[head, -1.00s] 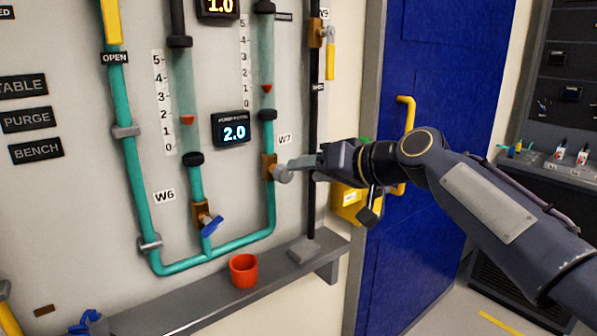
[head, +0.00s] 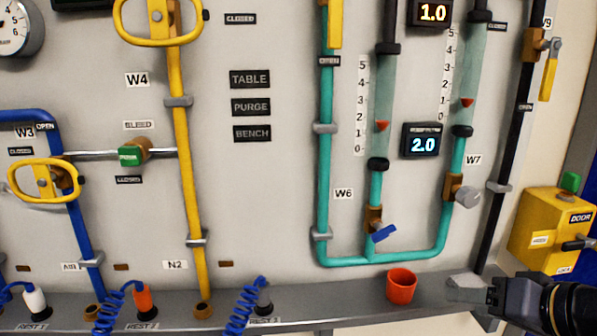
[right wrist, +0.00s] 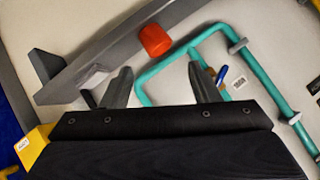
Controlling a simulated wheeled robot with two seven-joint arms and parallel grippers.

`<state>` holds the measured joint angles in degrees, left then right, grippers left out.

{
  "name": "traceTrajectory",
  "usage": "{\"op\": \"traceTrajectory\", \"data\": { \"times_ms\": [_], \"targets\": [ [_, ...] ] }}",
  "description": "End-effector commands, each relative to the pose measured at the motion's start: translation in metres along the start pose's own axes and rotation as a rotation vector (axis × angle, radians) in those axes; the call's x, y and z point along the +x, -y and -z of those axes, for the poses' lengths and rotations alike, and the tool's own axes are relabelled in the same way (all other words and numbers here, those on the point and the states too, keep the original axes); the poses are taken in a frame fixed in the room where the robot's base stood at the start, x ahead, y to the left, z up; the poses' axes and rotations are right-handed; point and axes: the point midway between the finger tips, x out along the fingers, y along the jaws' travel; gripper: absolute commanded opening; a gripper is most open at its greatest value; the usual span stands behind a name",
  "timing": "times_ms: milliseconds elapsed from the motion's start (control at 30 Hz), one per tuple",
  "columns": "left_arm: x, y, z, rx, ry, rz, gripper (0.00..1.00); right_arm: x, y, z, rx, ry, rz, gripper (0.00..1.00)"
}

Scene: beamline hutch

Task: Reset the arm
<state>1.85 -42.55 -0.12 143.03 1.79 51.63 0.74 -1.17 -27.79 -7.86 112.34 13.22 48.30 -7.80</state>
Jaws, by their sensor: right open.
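My right arm comes in at the lower right corner of the head view. Its gripper (head: 490,289) is low, at shelf height near the foot of the black pipe, apart from the W7 valve's grey round knob (head: 467,196). In the right wrist view the two dark fingers (right wrist: 160,82) are spread, with nothing between them. Whether the gripper touches the shelf cannot be told. My left arm and gripper are not in view.
A grey shelf (head: 343,300) runs below the panel. A red cup (head: 401,286) stands on it, left of the gripper. A yellow door box (head: 545,232) is at the right. The blue-handled W6 valve (head: 383,233) and teal pipes are behind the cup.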

Motion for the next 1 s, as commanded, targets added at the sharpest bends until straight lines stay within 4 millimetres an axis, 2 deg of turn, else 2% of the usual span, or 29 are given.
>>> {"op": "traceTrajectory", "data": {
  "times_ms": [33, 100, 300, 467, 500, 533, 600, 900, 1000],
  "targets": [
    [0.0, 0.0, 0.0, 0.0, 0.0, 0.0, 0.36, 0.004, -0.001, -0.034, -0.004, 0.052, -0.016, 0.55],
    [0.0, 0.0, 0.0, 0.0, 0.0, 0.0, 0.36, 0.01, -0.004, -0.073, -0.009, 0.117, -0.039, 0.55],
    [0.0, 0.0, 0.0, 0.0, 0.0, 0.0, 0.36, 0.019, -0.014, -0.161, -0.028, 0.257, -0.106, 0.55],
    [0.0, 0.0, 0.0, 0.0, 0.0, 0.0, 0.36, 0.023, -0.026, -0.221, -0.043, 0.348, -0.161, 0.55],
    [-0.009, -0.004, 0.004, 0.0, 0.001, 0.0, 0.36, 0.017, -0.022, -0.22, -0.046, 0.357, -0.168, 0.55],
    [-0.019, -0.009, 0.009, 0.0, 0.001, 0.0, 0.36, 0.009, -0.015, -0.208, -0.045, 0.352, -0.166, 0.55],
    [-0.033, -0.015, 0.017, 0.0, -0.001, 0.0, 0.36, 0.001, -0.006, -0.198, -0.045, 0.352, -0.165, 0.55],
    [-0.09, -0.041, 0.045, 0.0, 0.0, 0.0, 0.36, -0.039, 0.03, -0.152, -0.044, 0.352, -0.163, 0.55],
    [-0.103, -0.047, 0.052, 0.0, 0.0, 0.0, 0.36, -0.048, 0.038, -0.142, -0.044, 0.352, -0.163, 0.55]
  ]
}}
